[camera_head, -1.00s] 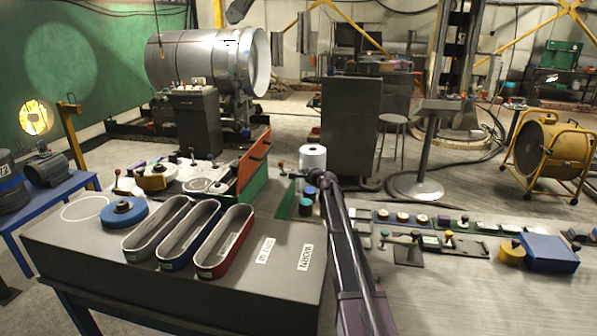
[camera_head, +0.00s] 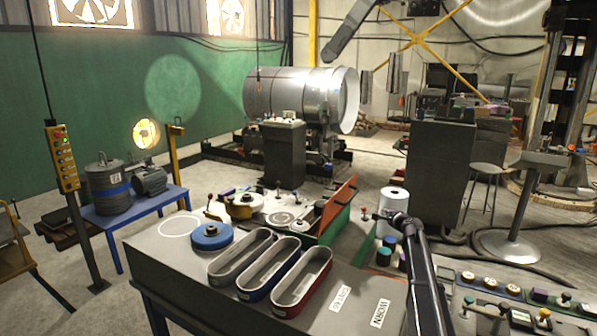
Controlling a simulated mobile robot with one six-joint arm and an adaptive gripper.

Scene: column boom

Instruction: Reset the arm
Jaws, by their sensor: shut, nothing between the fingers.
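My arm (camera_head: 424,275) shows in the head view as a long dark tube. It rises from the bottom edge, right of centre, and its far visible end is a dark joint close to a white roll. I cannot make out my gripper's fingers anywhere in the picture. No held object shows.
Left of my arm, a grey bench (camera_head: 180,268) carries a blue disc (camera_head: 211,237) and three oblong trays, one with a red side (camera_head: 303,281). The white roll (camera_head: 394,197) stands near the arm's end. A control panel (camera_head: 520,318) is at right.

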